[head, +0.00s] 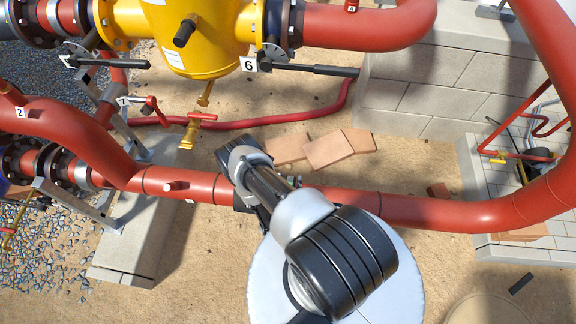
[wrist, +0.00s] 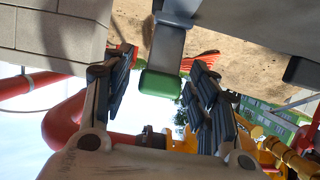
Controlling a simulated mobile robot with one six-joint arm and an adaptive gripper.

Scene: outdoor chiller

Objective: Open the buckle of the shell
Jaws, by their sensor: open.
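In the wrist view my gripper (wrist: 162,64) is open, its two dark padded fingers spread apart. A grey bar with a green end (wrist: 160,84) shows between the fingers; I cannot tell whether it is the buckle, or how far it is from the pads. A yellow vessel (head: 205,45) stands at the top of the head view, and yellow parts (wrist: 292,158) show at the lower right of the wrist view. I cannot make out a buckle on the vessel. In the head view my arm reaches up and left over a red pipe, and its fingers are not clearly visible.
Red pipes (head: 440,211) cross the head view. Dark lever handles (head: 310,69) flank the vessel, with a red-handled tap (head: 195,128) below. A block wall (head: 430,85) stands at right, loose bricks (head: 328,149) lie on sand. A block wall (wrist: 55,35) is also close in the wrist view.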

